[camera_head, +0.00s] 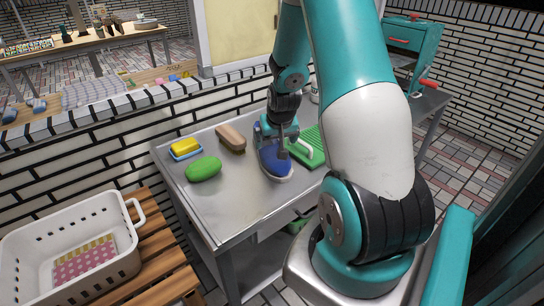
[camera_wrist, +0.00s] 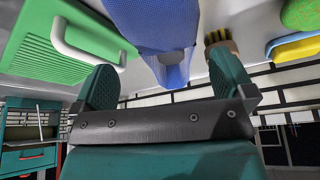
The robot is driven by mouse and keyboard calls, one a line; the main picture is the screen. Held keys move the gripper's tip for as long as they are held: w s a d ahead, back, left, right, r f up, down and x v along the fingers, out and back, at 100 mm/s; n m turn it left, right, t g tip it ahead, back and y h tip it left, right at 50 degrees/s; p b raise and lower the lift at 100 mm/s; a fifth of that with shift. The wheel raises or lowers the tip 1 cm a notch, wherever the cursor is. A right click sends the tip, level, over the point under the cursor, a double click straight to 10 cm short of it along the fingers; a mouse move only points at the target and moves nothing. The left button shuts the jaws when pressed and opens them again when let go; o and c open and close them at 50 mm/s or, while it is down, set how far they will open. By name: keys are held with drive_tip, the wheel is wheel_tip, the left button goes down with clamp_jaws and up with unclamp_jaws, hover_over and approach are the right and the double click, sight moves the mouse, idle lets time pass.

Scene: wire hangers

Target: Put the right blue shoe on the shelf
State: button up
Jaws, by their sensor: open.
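A blue shoe (camera_head: 274,163) with a pale sole edge lies on the grey metal table (camera_head: 226,205). It also shows in the wrist view (camera_wrist: 155,28). My gripper (camera_head: 277,134) is over the shoe's far end, pointing down. Its jaws are open, with the fingers apart on either side of the shoe in the wrist view (camera_wrist: 163,80). Whether a finger touches the shoe I cannot tell. The gripper hides part of the shoe. Which surface is the shelf is unclear; a low wooden board (camera_head: 150,75) with small blue and coloured items lies beyond the tiled ledge.
A green ribbed board (camera_head: 311,148) with a white handle lies close right of the shoe. A brown brush (camera_head: 231,138), green oval (camera_head: 203,169) and yellow sponge (camera_head: 185,146) are left. A white basket (camera_head: 105,205) stands on a slatted bench. The table's front is clear.

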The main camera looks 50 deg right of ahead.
sight(272, 148)
drive_tip(key=x, duration=0.8)
drive_tip(key=shift+a+f, duration=0.15)
drive_tip(key=shift+w, duration=0.1)
drive_tip(key=c, duration=0.8)
drive_tip(key=shift+c, duration=0.3)
drive_tip(key=shift+r, duration=0.2)
